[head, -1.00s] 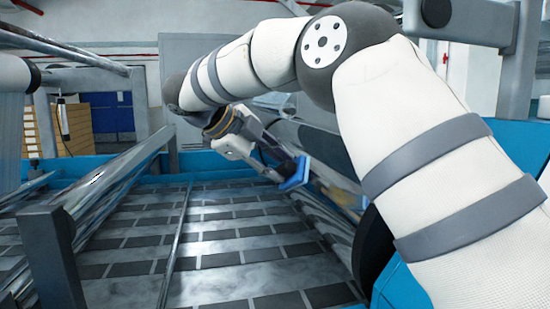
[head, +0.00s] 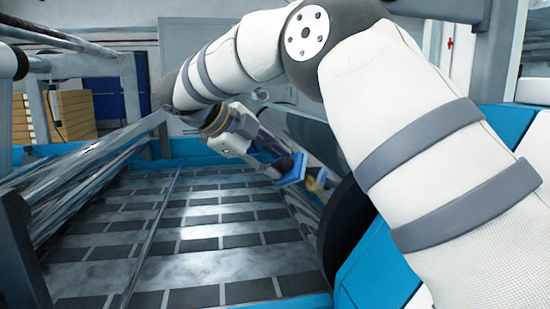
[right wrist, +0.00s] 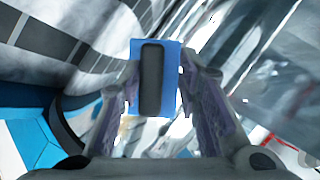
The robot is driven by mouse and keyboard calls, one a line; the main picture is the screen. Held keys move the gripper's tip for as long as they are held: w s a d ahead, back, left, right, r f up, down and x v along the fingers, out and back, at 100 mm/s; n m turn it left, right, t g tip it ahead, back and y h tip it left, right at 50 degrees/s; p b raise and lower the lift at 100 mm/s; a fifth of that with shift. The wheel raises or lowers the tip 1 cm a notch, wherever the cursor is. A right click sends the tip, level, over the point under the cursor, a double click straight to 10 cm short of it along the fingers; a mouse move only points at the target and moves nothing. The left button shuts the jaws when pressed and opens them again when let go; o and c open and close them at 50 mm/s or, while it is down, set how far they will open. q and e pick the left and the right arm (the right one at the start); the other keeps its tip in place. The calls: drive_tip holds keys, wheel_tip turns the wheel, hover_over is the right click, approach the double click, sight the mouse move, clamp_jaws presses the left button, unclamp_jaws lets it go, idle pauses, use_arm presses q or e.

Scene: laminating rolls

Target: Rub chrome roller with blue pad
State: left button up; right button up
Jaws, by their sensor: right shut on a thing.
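The blue pad (head: 292,169) with its dark grip is held in my right gripper (head: 278,157). In the right wrist view the blue pad (right wrist: 168,110) and its dark handle (right wrist: 151,80) sit between the two fingers. My right gripper is shut on the pad. The chrome roller (head: 308,200) runs along the right side of the patterned web, partly hidden by the dark disc and my arm. The pad is close to the roller; I cannot tell whether they touch. My left gripper is not in view.
A flat web with dark rectangles (head: 200,245) fills the middle. A slanted shiny bar and film (head: 95,180) stand at left. A large dark disc (head: 345,235) and blue machine side (head: 380,265) are at right. Wooden stacks (head: 75,115) stand behind.

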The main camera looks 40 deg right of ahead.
sight(280, 165)
drive_tip(key=shift+s+d+f, duration=0.25)
drive_tip(key=shift+d, duration=0.3)
idle(0.4)
